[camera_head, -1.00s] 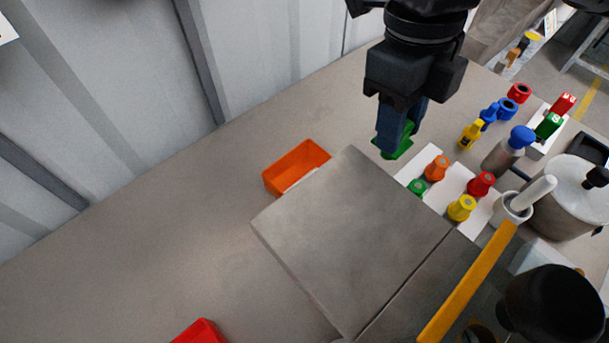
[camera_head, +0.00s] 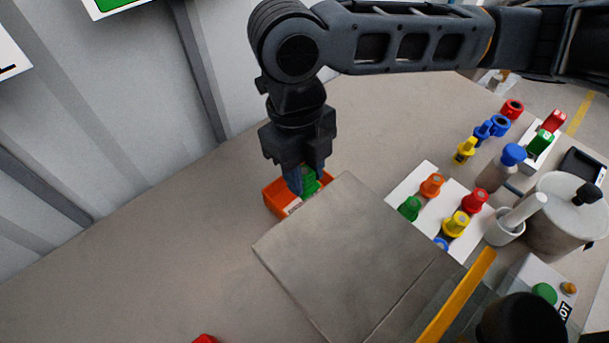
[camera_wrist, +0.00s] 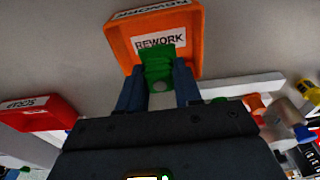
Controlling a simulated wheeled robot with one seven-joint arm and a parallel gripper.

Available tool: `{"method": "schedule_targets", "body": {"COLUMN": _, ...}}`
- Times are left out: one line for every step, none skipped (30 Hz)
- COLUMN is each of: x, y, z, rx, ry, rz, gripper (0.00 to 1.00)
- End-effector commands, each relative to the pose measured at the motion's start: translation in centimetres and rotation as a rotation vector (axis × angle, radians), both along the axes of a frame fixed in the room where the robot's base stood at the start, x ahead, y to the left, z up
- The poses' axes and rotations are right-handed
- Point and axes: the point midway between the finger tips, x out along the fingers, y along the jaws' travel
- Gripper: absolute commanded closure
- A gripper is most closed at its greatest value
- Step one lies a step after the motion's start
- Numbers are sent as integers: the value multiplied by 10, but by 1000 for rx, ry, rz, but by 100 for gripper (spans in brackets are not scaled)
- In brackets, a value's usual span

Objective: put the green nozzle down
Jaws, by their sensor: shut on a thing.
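The green nozzle (camera_head: 309,181) is held between the fingers of my gripper (camera_head: 306,187). In the wrist view the green nozzle (camera_wrist: 157,66) shows between the two blue fingers of my gripper (camera_wrist: 158,84). It is over the orange bin (camera_head: 280,197), which is labelled REWORK in the wrist view (camera_wrist: 116,40). The nozzle overlaps the bin's inside in both views. I cannot tell whether it touches the bin floor.
A grey box-like block (camera_head: 345,255) stands just in front of the orange bin. A white board (camera_head: 405,190) with several coloured nozzles lies to the right. A red bin (camera_wrist: 38,115) labelled SCRAP shows in the wrist view. The bench left of the orange bin is clear.

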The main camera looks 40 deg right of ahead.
Motion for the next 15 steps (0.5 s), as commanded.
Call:
{"method": "schedule_targets", "body": {"x": -1, "y": 0, "z": -7, "rx": 0, "ry": 4, "rz": -2, "gripper": 100}}
{"method": "schedule_targets", "body": {"x": -1, "y": 0, "z": -11, "rx": 0, "ry": 3, "rz": -3, "gripper": 100}}
{"method": "schedule_targets", "body": {"x": -1, "y": 0, "z": -17, "rx": 1, "ry": 3, "rz": -3, "gripper": 100}}
{"method": "schedule_targets", "body": {"x": -1, "y": 0, "z": -20, "rx": 1, "ry": 3, "rz": -1, "gripper": 100}}
{"method": "schedule_targets", "body": {"x": -1, "y": 0, "z": -22, "rx": 0, "ry": 2, "rz": -1, "gripper": 100}}
{"method": "schedule_targets", "body": {"x": 0, "y": 0, "z": -23, "rx": 0, "ry": 1, "rz": 0, "gripper": 100}}
{"method": "schedule_targets", "body": {"x": 0, "y": 0, "z": -23, "rx": 0, "ry": 0, "rz": 0, "gripper": 100}}
{"method": "schedule_targets", "body": {"x": 0, "y": 0, "z": -23, "rx": 0, "ry": 0, "rz": 0, "gripper": 100}}
{"method": "schedule_targets", "body": {"x": 0, "y": 0, "z": -23, "rx": 0, "ry": 0, "rz": 0, "gripper": 100}}
{"method": "schedule_targets", "body": {"x": 0, "y": 0, "z": -23, "rx": 0, "ry": 0, "rz": 0, "gripper": 100}}
{"method": "schedule_targets", "body": {"x": 0, "y": 0, "z": -23, "rx": 0, "ry": 0, "rz": 0, "gripper": 100}}
{"method": "schedule_targets", "body": {"x": 0, "y": 0, "z": -23, "rx": 0, "ry": 0, "rz": 0, "gripper": 100}}
{"method": "schedule_targets", "body": {"x": 0, "y": 0, "z": -24, "rx": 0, "ry": 0, "rz": 0, "gripper": 100}}
{"method": "schedule_targets", "body": {"x": 0, "y": 0, "z": -25, "rx": 0, "ry": 0, "rz": 0, "gripper": 100}}
{"method": "schedule_targets", "body": {"x": 0, "y": 0, "z": -26, "rx": 0, "ry": 0, "rz": 0, "gripper": 100}}
